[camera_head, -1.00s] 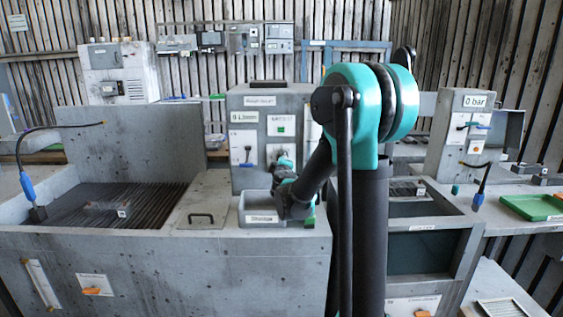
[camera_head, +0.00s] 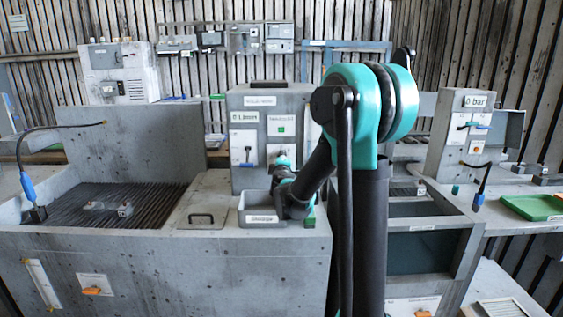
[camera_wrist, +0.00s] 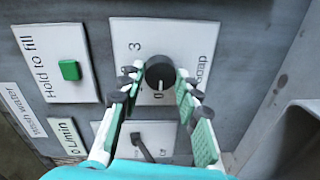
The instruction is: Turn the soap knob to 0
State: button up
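The soap knob (camera_wrist: 160,73) is a round black dial on a white plate with "3" above it and a "Soap" label to its right.
A "Hold to fill" plate with a green button (camera_wrist: 70,70) is left of the knob. A lever switch (camera_wrist: 142,147) is below it, between the fingers. A grey ledge (camera_wrist: 287,135) juts out at right. A shallow tray (camera_head: 246,221) lies under the gripper in the head view.

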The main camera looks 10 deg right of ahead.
jog(key=o, duration=0.4)
jog(key=s, duration=0.4)
jog(key=s+a, duration=0.1)
jog(key=s, duration=0.6)
jog(key=shift+s+a+r, duration=0.25)
jog(key=shift+s+r, duration=0.1)
jog(key=shift+s, duration=0.05)
